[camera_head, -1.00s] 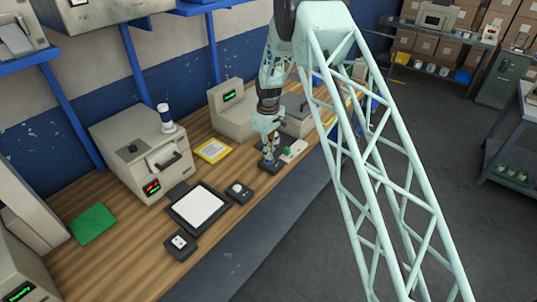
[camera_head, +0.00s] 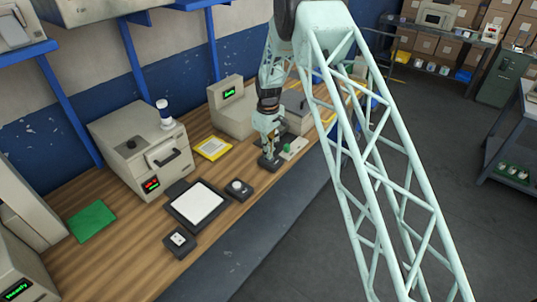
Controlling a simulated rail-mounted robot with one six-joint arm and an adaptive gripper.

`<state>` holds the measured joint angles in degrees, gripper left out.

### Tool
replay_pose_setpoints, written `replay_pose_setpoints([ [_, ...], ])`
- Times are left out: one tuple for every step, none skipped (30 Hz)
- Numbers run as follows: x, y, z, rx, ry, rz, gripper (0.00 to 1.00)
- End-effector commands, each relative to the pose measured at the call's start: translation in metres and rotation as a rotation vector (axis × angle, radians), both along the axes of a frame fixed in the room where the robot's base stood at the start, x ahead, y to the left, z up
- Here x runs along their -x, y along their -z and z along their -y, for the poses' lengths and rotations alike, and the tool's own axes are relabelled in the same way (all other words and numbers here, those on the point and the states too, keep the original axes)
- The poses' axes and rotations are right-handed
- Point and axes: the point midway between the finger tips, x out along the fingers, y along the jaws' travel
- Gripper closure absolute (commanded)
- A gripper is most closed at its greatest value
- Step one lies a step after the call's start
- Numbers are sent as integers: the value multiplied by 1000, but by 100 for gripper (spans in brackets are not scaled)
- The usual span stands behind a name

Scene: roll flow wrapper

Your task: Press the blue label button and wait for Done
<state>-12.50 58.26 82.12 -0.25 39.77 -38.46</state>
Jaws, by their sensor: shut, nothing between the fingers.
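My gripper (camera_head: 269,151) points down over a small dark box (camera_head: 264,165) near the front edge of the wooden bench. It is shut and empty. The fingertips are at or just above the top of the box; I cannot tell whether they touch it. I cannot make out a blue button; the box's top is largely hidden by the gripper. A beige machine (camera_head: 216,117) stands behind, to the left of the gripper, with a small display (camera_head: 229,92) showing green text too small to read.
A light plate with a green knob (camera_head: 287,148) lies close to the right of my gripper. A dark box with a round light button (camera_head: 237,188), a framed white pad (camera_head: 196,204) and a yellow-edged card (camera_head: 213,148) lie to the left. A larger beige machine (camera_head: 126,160) stands at the back left.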

Motion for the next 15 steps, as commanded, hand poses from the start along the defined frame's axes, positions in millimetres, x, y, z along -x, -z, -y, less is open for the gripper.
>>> replay_pose_setpoints([
  [3,4,1,1,0,-5,100],
  [3,4,1,1,0,-5,100],
  [3,3,1,1,0,-5,100],
  [3,1,1,1,0,-5,100],
  [3,0,1,1,0,-5,100],
  [3,-2,1,1,0,-5,100],
  [3,-5,1,1,0,-5,100],
  [3,-7,1,1,0,-5,100],
  [3,-11,1,0,1,-4,100],
  [2,-14,1,1,1,-3,100],
  [2,-18,1,0,1,-3,100],
  [2,-23,1,0,1,-1,100],
  [1,-27,1,0,1,0,100],
  [1,-32,1,-1,1,1,100],
  [1,-37,1,0,1,1,100],
])
